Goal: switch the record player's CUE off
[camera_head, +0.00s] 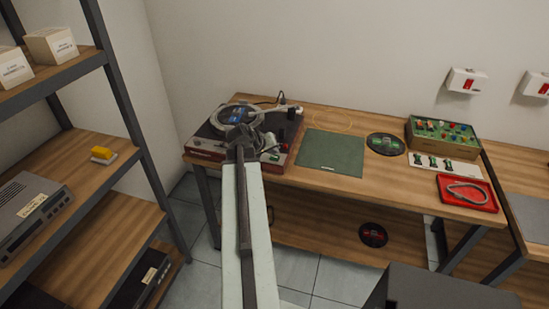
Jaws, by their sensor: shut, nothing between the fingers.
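The record player (206,147) stands at the left end of the wooden workbench. It has a dark top, a reddish front edge, a turntable with a blue-centred disc and a tonearm at the back right. My gripper (241,132) is shut and empty, over the front middle of the player, left of the controls. It and my arm hide part of the deck. I cannot tell whether it touches the player.
A green mat (331,152) lies right of the player. Beyond it are a black disc (385,144), a green control box (442,136) and a red tray (466,193). A shelf rack (120,110) stands at the left. A disc (373,235) lies on the bench's lower shelf.

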